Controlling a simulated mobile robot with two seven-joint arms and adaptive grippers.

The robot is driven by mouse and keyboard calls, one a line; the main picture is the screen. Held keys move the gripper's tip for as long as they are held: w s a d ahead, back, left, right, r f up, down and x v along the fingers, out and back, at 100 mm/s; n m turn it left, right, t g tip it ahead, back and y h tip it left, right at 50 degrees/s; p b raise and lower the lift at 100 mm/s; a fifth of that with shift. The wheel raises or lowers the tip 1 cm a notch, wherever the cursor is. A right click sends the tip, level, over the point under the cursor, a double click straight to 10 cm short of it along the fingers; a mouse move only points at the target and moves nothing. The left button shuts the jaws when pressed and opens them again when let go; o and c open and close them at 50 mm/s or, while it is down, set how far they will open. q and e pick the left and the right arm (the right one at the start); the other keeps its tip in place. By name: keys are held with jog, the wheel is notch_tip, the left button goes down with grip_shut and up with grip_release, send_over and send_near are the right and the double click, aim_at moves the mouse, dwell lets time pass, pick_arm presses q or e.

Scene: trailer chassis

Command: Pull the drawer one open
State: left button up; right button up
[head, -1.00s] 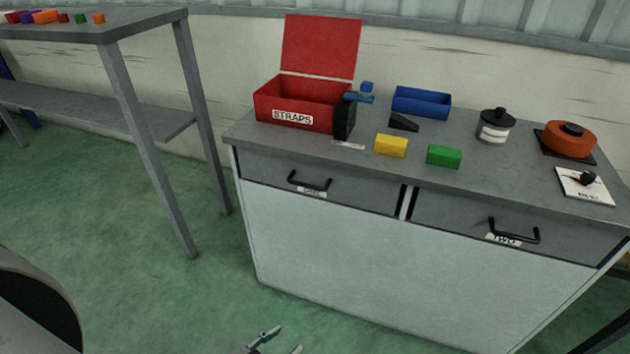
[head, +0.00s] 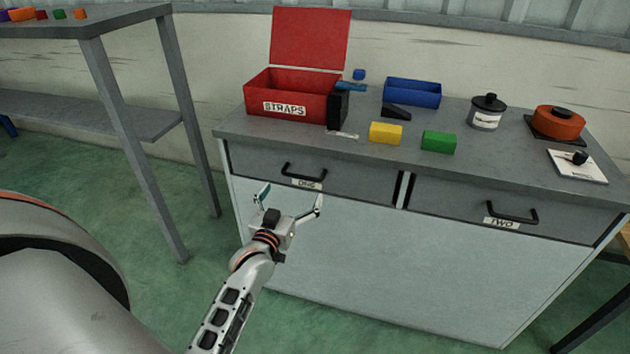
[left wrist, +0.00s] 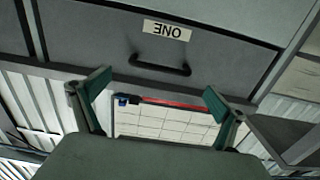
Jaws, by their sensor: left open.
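Drawer one (head: 350,181) is the left drawer of the grey cabinet, with a black bar handle (head: 304,173) and a label reading ONE. It looks shut. My left gripper (head: 292,197) is open and empty, in front of the cabinet and just below the handle in the head view. In the left wrist view the drawer front (left wrist: 105,35) shows upside down. The handle (left wrist: 160,67) lies ahead, between and beyond the two open fingers (left wrist: 150,98), apart from them. My right gripper is not in view.
Drawer two (head: 510,206) is beside it on the right. On the cabinet top stand a red STRAPS box (head: 287,95), yellow block (head: 386,133), green block (head: 438,142), blue bin (head: 412,92), jar (head: 487,112) and orange round item (head: 558,122). A grey table (head: 110,20) stands at left.

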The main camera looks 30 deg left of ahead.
aim_at(301, 177)
pick_arm(q)
jog(key=shift+w+a, duration=0.1)
jog(key=shift+w, duration=0.35)
jog(key=b+x, duration=0.1)
jog(key=x, duration=0.5)
jog(key=shift+w, duration=0.35)
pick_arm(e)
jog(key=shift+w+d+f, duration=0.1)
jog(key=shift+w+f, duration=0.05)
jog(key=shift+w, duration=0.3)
